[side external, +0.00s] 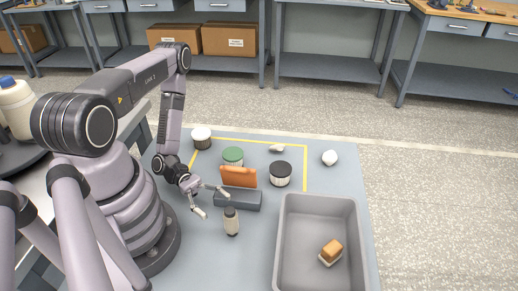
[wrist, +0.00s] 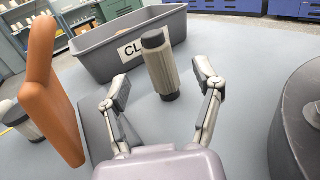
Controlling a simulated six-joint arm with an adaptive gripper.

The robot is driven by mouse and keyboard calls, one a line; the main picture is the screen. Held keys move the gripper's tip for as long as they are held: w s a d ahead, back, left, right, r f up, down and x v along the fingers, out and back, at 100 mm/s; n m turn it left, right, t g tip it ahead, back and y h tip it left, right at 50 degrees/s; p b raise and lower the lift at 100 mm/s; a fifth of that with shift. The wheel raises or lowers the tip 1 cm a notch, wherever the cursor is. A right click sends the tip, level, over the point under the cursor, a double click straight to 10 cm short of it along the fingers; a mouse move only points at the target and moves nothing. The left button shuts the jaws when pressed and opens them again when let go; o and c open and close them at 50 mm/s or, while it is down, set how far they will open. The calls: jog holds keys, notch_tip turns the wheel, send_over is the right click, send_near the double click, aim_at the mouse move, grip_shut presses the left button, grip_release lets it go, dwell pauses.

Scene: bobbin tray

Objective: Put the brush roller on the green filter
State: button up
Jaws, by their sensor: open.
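The brush roller (side external: 231,222) is a small pale, ribbed cylinder with dark ends, standing on the table in front of the grey block. It also shows in the wrist view (wrist: 162,68), upright with a slight tilt in the picture, beyond and between my fingertips. My gripper (side external: 214,203) is open and empty, low over the table just left of the roller. Its two fingers show spread in the wrist view (wrist: 163,88). The green filter (side external: 233,155) is a pale cylinder with a green top, behind the orange piece, which partly hides it. I cannot see it in the wrist view.
An orange piece (side external: 238,177) stands upright at a grey block (side external: 238,199), between roller and green filter. A black-topped filter (side external: 280,174) and a white-topped one (side external: 201,137) stand nearby. A grey bin (side external: 282,245) at right holds a brown-and-white block (side external: 332,251). Yellow tape marks the table.

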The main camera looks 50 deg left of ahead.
aim_at(231, 217)
jog(key=shift+w+d, duration=0.25)
jog(key=shift+d, duration=0.7)
jog(key=shift+w+d, duration=0.2)
jog(key=shift+d, duration=0.7)
jog(key=shift+w+d, duration=0.25)
jog(key=shift+d, duration=0.7)
grip_shut()
